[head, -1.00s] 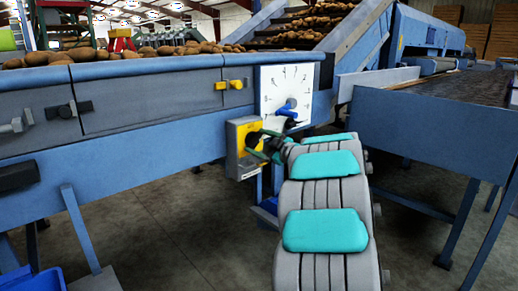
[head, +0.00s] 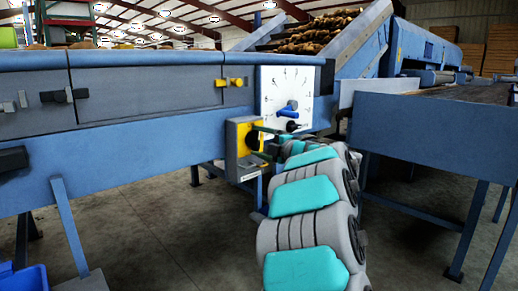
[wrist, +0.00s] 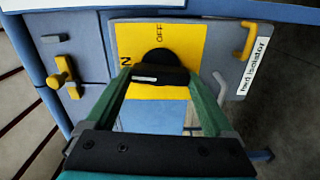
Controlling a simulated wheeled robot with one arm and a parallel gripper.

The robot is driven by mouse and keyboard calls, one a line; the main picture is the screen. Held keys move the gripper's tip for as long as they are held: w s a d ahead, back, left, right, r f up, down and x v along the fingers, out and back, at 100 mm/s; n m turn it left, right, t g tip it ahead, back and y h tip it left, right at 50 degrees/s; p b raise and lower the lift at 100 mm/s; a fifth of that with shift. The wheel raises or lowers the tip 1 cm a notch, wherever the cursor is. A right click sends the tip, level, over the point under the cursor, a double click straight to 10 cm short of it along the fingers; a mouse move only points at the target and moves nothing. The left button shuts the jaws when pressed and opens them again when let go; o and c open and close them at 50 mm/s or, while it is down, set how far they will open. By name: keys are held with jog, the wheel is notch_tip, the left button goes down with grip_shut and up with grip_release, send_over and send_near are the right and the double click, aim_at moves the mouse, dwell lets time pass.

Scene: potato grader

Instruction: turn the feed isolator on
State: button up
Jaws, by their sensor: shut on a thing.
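The feed isolator is a grey box with a yellow face (head: 243,133) on the front of the blue machine. In the wrist view its yellow face (wrist: 190,42) shows "OFF" at the top and a partly hidden word ending in "N" at the left. A label at the right reads as an isolator label. My gripper (wrist: 158,80) has its green fingers on either side of the black knob (wrist: 158,58) and is shut on it. The knob's bar lies across the wrist picture, with a white mark on it. In the head view my gripper (head: 262,142) partly hides the knob.
A white dial plate (head: 272,84) with a blue pointer stands just above and right of the isolator. A yellow latch (head: 233,82) is on the panel to the left. A blue table-like frame (head: 420,135) stands at the right. The floor below is open.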

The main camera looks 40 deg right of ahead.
jog(key=shift+n+b, duration=0.35)
jog(key=shift+n, duration=0.25)
jog(key=o, duration=1.1)
jog(key=shift+s, duration=0.15)
jog(key=s, duration=0.7)
jog(key=shift+s+d+p, duration=0.25)
jog(key=shift+s+p, duration=0.05)
